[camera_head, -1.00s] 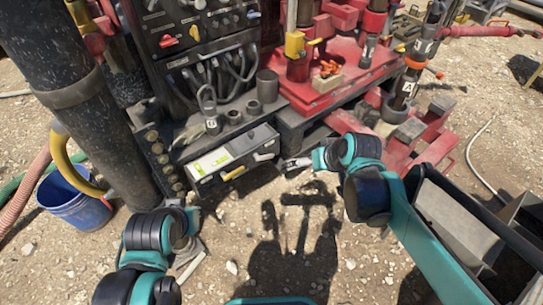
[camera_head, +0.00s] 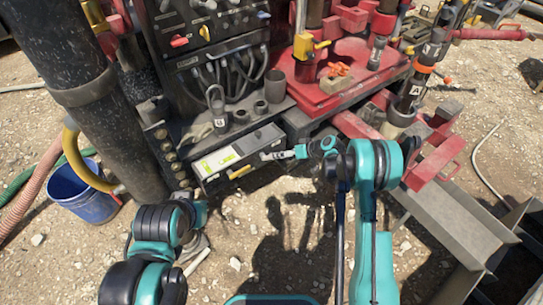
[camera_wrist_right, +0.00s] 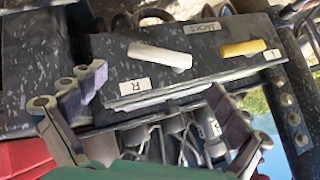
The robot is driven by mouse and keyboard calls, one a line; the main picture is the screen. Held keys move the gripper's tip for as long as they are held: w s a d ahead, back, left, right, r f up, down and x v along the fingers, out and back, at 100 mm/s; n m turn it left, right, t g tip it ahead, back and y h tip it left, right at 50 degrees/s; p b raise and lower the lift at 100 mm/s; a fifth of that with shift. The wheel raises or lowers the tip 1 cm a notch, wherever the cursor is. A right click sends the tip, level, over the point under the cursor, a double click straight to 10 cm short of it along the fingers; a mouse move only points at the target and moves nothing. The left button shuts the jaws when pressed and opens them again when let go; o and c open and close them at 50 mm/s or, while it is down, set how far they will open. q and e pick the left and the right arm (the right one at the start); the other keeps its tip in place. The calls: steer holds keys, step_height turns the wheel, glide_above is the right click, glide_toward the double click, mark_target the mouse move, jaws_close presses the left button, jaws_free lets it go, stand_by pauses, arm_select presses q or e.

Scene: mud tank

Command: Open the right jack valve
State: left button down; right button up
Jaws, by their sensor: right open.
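The jack valve box (camera_head: 232,153) is a grey panel with a pale green-yellow label in the head view. The right wrist view shows it (camera_wrist_right: 120,50) marked JACKS. Its right valve has a white handle (camera_wrist_right: 160,55) beside an R label; a yellow handle (camera_wrist_right: 243,47) sits near an L label. The yellow handle also shows in the head view (camera_head: 239,172). My right gripper (camera_wrist_right: 155,97) is open, its fingers spread in front of the box, with the white handle beyond the gap, apparently untouched. My left gripper (camera_head: 193,248) is low at left, mostly hidden by its arm.
A dark control panel (camera_head: 215,30) with levers and hoses stands behind the box. A thick black column (camera_head: 105,100) and a blue bucket (camera_head: 85,195) are at left. Red platforms and steel beams (camera_head: 450,225) lie at right. Gravel ground is open in front.

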steer(key=b+x, duration=0.2)
steer(key=x, duration=0.6)
steer(key=shift+d+b, duration=0.1)
steer(key=shift+b, duration=0.25)
steer(key=shift+s, duration=0.1)
